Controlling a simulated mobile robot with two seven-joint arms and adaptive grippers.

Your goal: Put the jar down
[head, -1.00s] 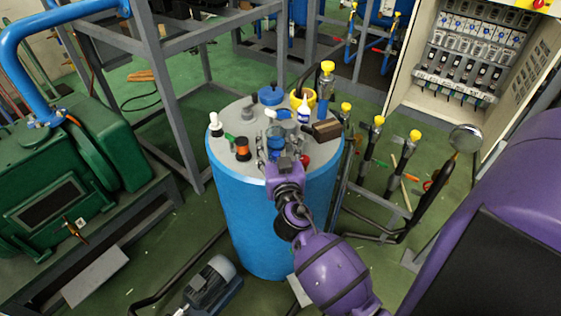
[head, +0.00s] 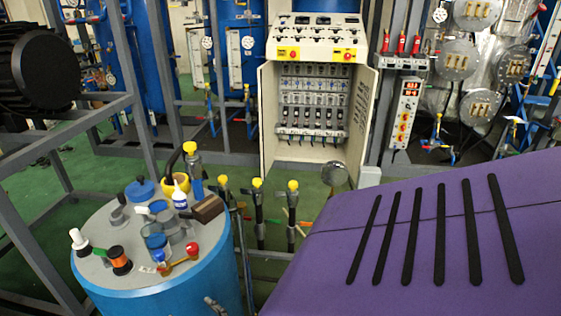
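A clear glass jar with blue showing in it (head: 155,241) appears to stand on the grey top of the blue drum (head: 95,272), among small items, at the lower left of the head view. Which vessel is the task's jar is not certain; a clear vessel with a yellow top (head: 194,172) also shows at the drum's back edge. Neither of my grippers is in view.
The drum top also holds an orange spool (head: 120,260), a white bottle (head: 180,196), a brown block (head: 208,209), a brass valve with a red knob (head: 182,261) and a yellow cup (head: 175,187). Yellow-topped valves (head: 257,210) stand right of it. An open electrical cabinet (head: 313,115) stands behind.

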